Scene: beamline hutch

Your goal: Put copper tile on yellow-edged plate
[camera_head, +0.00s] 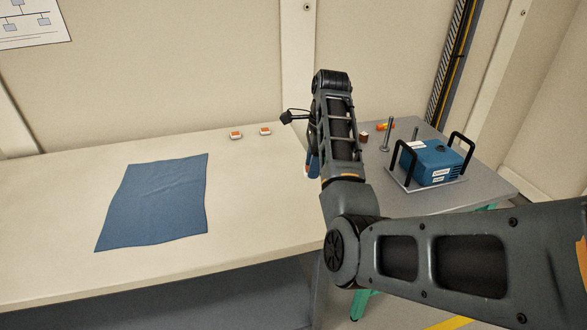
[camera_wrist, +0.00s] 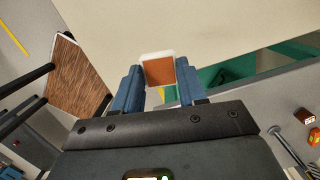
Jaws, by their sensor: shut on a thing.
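In the wrist view, my gripper (camera_wrist: 158,78) is shut on a copper tile (camera_wrist: 160,70) with a pale rim, held between its blue fingers. In the head view, my gripper's blue fingers (camera_head: 313,165) show beside my arm, above the gap between the pale table and the grey table; the held tile is mostly hidden there. Two small orange-topped, white-rimmed tiles (camera_head: 236,135) (camera_head: 265,131) lie near the pale table's back edge. I cannot make out a yellow-edged plate in either view.
A blue cloth (camera_head: 155,203) lies on the pale table (camera_head: 50,275). The grey table (camera_head: 490,187) carries a blue box (camera_head: 430,162) between black handles, a metal post (camera_head: 387,136) and small red and orange pieces. A brown grained panel (camera_wrist: 78,78) shows in the wrist view.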

